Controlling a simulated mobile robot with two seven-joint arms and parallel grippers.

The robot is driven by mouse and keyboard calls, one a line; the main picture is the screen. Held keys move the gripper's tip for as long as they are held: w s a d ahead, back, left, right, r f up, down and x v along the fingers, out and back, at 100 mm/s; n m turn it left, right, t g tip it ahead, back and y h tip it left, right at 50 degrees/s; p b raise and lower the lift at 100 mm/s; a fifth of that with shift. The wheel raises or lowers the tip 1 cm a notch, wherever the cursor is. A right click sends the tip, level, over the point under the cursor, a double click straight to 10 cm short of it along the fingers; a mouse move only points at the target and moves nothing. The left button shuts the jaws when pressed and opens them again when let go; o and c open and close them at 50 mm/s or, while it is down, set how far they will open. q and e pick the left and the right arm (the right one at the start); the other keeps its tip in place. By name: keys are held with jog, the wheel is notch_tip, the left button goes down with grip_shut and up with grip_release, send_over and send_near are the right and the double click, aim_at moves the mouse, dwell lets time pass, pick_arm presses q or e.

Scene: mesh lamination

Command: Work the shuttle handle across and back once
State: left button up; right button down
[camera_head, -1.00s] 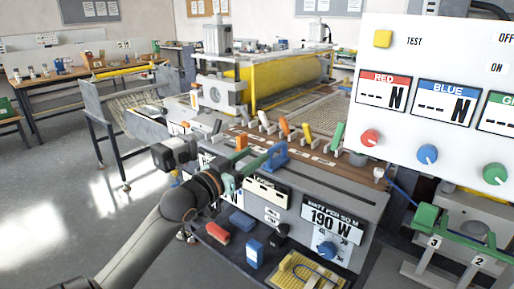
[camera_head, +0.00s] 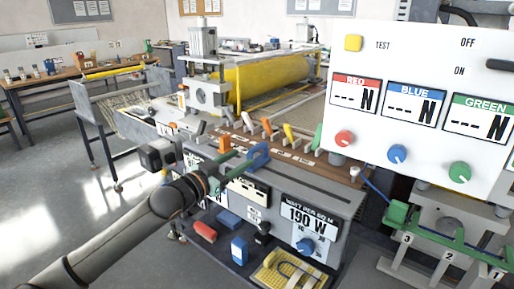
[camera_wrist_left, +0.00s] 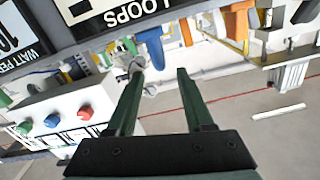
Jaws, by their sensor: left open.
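A blue looped handle (camera_head: 258,156), which seems to be the shuttle handle, stands upright at the front edge of the machine's brown top. It also shows in the left wrist view (camera_wrist_left: 152,46), just beyond the gap between my fingertips. My left gripper (camera_head: 241,163) is open, with its green fingers pointing at the blue handle from the left. In the left wrist view my left gripper (camera_wrist_left: 160,74) has nothing visible between its fingers. Whether a finger touches the handle I cannot tell. My right gripper is not in view.
An orange block (camera_head: 225,144) stands just left of the handle. Several coloured levers (camera_head: 268,125) line the brown top behind it. A white control panel (camera_head: 420,100) fills the upper right. A lower shelf holds a red block (camera_head: 204,231) and a blue block (camera_head: 239,250).

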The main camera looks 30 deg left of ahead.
aim_at(253, 151)
pick_arm(q)
jog(key=shift+w+d+p, duration=0.2)
jog(key=shift+w+p, duration=0.1)
jog(key=shift+w, duration=1.85)
jog(key=shift+w+d+p, duration=0.2)
jog(key=shift+w+p, duration=0.05)
jog(key=shift+w, duration=1.85)
grip_shut()
